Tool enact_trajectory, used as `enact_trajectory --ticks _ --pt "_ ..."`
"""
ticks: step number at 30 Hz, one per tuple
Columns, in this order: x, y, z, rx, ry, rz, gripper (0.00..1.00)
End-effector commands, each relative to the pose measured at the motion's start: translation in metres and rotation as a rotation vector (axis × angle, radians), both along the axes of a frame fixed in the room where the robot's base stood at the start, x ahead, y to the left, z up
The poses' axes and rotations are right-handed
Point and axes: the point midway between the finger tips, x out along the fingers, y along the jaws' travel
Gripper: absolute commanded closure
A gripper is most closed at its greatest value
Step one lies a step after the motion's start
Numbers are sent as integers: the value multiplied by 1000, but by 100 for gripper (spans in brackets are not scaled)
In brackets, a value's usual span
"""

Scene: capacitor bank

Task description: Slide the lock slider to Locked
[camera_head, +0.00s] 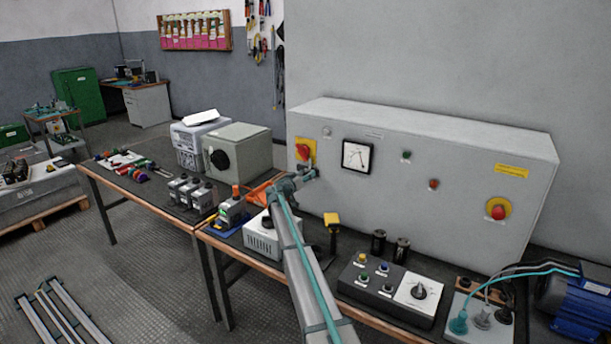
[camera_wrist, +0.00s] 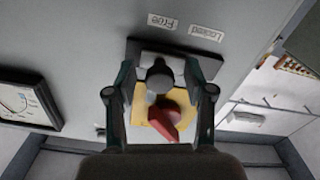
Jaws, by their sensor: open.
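The lock slider shows upside down in the wrist view as a round grey knob (camera_wrist: 159,77) on a dark base plate (camera_wrist: 180,58). The knob sits toward the plate's left part, on the side of the "Free" label (camera_wrist: 161,20). The "Locked" label (camera_wrist: 205,33) is to the right. My gripper (camera_wrist: 157,85) is open, with one finger on each side of the knob; I cannot tell whether either touches it.
A red rotary handle (camera_wrist: 168,122) on a yellow plate lies close to the slider, between my fingers in view. A dial meter (camera_head: 357,156) is on the grey cabinet (camera_head: 450,190) to the right. A control box (camera_head: 385,292) and other items stand on the bench below.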

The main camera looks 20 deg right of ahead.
Motion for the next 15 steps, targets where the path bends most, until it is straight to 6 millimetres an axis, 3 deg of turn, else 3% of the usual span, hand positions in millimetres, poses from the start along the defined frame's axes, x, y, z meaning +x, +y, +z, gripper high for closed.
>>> enact_trajectory --ticks 5,15 --pt "0 0 0 0 0 0 47" --pt "0 0 0 0 0 0 100"
